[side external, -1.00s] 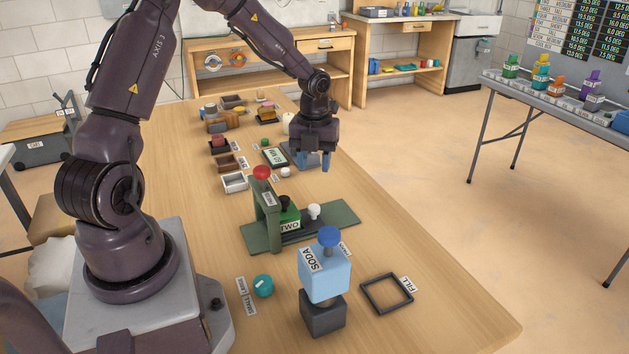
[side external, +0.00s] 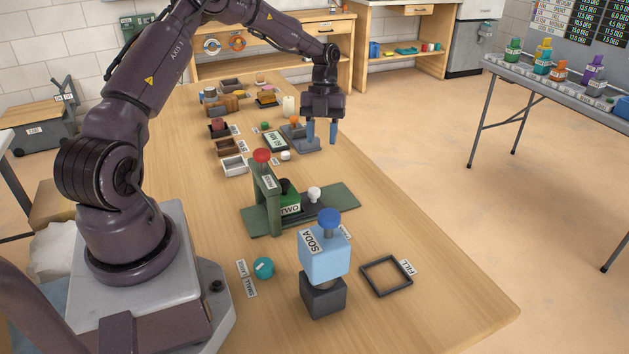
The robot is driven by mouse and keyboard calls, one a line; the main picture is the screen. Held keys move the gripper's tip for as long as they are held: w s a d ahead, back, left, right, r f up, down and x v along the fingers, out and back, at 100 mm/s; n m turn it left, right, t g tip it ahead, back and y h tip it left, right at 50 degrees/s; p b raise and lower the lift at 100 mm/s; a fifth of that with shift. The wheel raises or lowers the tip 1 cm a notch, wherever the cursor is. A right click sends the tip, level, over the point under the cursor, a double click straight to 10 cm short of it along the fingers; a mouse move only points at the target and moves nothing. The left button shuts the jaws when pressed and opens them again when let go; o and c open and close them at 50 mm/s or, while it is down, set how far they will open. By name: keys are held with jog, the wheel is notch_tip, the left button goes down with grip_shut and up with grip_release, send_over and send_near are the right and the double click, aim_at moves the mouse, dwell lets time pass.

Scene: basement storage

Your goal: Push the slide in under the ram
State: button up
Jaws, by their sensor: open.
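The press (side external: 267,195) has a green upright frame with a red knob (side external: 261,155) on top, standing on a flat green base (side external: 343,197). A dark slide (side external: 303,209) with a white knob (side external: 314,194) lies on that base. A green block (side external: 290,208) labelled TWO sits at the slide's left end, beside the frame. The frame partly hides the space under the ram, so I cannot tell how far in the slide is. My gripper (side external: 321,138) is open and empty, above the table behind the press, its two blue fingers pointing down and apart.
A grey stand (side external: 306,143) is close to my gripper. The blue SODA dispenser (side external: 324,256) and a black square frame (side external: 387,276) are in front of the press. Small trays (side external: 234,166) and other items fill the left and back. The table's right side is clear.

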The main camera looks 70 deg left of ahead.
aim_at(314, 189)
jog(key=shift+g+h, duration=0.3)
jog(key=shift+g, duration=0.1)
jog(key=x, duration=1.2)
jog(key=shift+s+r, duration=0.15)
jog(key=shift+s, duration=0.25)
